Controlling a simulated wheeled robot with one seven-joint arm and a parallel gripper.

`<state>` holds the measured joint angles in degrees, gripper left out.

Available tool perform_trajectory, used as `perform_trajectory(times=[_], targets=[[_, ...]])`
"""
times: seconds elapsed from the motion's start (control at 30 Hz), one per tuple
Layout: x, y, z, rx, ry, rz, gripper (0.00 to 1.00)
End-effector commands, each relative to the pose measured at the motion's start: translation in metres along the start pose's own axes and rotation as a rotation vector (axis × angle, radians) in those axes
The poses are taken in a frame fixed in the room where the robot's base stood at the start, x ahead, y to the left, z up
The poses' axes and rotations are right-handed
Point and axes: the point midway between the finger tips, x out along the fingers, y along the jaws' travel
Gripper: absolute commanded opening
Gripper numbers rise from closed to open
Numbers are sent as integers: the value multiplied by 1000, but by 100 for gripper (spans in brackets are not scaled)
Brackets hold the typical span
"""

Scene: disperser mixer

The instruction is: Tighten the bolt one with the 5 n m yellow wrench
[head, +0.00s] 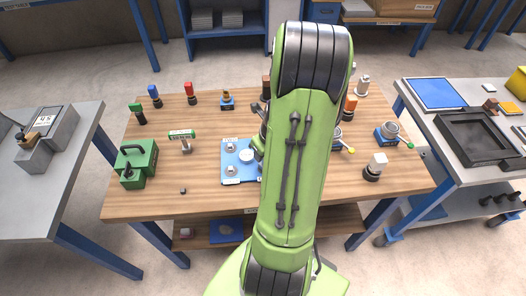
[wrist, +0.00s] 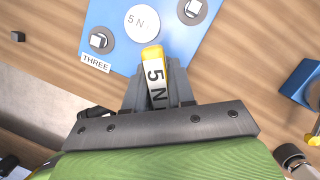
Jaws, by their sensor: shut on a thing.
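My gripper (wrist: 160,88) is shut on the yellow wrench (wrist: 151,54), whose pale face reads "5 N" in the wrist view. The wrench's yellow end points toward the blue plate (wrist: 125,65); whether it touches anything I cannot tell. The plate carries a white disc (wrist: 141,21) marked "5 N", a square-headed bolt (wrist: 98,40) by the label "THREE", and another bolt (wrist: 193,8) at the top right. No label for bolt one is readable. In the head view the plate (head: 228,178) lies mid-table, and my arm hides the wrench and part of the plate.
A small dark cube (head: 183,191) lies in front. Coloured-handled tools line the table's back. A blue-based device (head: 388,134) and a white-topped block (head: 375,166) stand right.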

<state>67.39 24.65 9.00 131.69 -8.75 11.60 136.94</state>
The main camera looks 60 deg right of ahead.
Motion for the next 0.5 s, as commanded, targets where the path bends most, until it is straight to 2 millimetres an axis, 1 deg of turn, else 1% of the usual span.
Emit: perform_trajectory(times=[0.1, 0.2, 0.3, 0.43, 0.47, 0.5], targets=[[1, 0, -1, 193, 4, -63, 0], [1, -1, -1, 303, 4, -96, 0], [1, -2, -2, 333, 4, -104, 0], [1, -2, -2, 331, 5, -103, 0], [1, -2, -2, 331, 5, -102, 27], [1, -2, -2, 331, 6, -102, 33]])
